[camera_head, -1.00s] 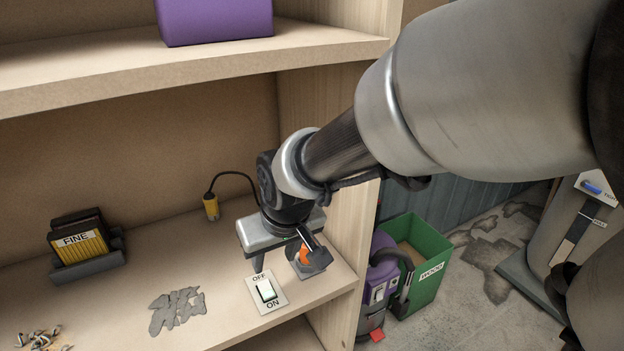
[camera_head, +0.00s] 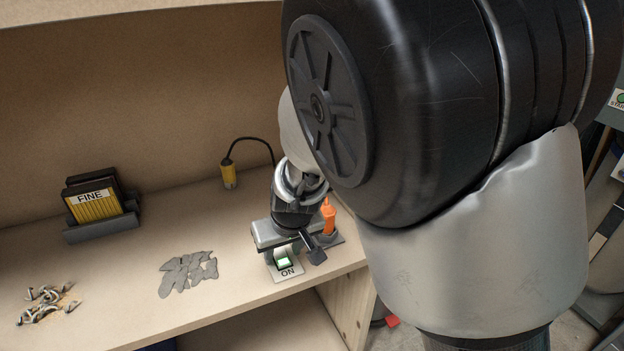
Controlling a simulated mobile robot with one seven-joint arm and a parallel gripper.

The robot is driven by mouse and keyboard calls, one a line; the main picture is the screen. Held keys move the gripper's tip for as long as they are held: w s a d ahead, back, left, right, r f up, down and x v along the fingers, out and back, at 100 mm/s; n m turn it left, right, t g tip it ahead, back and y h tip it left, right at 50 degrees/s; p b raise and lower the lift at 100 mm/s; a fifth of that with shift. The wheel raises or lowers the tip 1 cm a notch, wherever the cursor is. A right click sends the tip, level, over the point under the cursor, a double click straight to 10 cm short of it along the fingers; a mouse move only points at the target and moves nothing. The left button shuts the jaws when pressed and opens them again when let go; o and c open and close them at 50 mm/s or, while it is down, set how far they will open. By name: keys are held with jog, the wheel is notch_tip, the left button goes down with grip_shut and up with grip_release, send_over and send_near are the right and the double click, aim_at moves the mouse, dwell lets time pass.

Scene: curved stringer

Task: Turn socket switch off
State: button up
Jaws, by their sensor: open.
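The socket switch (camera_head: 284,262) is on a pale plate near the front right of the wooden shelf (camera_head: 225,300). Its rocker looks light green, and the ON label shows at the near edge. The OFF label is hidden behind my gripper. My gripper (camera_head: 292,256) points down over the far part of the switch plate, with its fingers apart and nothing seen between them. I cannot tell whether a fingertip touches the rocker.
An orange-topped item (camera_head: 328,216) stands close behind my gripper. A yellow plug-like piece (camera_head: 229,175) on a black cable is further back. Left are grey flat scraps (camera_head: 188,271), a FINE box (camera_head: 95,204) and a metal pile (camera_head: 45,302). My arm fills the right.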

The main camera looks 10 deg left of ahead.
jog(key=shift+w+a+f, duration=0.15)
jog(key=shift+f, duration=0.25)
jog(key=shift+c, duration=0.2)
jog(key=c, duration=1)
jog(key=r+p, duration=0.1)
jog(key=p, duration=0.1)
jog(key=shift+w+g+p, duration=0.15)
jog(key=shift+g+p, duration=0.15)
jog(key=shift+p, duration=0.05)
jog(key=g+h+p, duration=0.1)
jog(key=p, duration=0.2)
jog(key=shift+w+a, duration=0.15)
jog(key=shift+w+f+g+h+p, duration=0.1)
jog(key=shift+f+g+h+p, duration=0.25)
jog(key=shift+p, duration=0.25)
jog(key=o, duration=1)
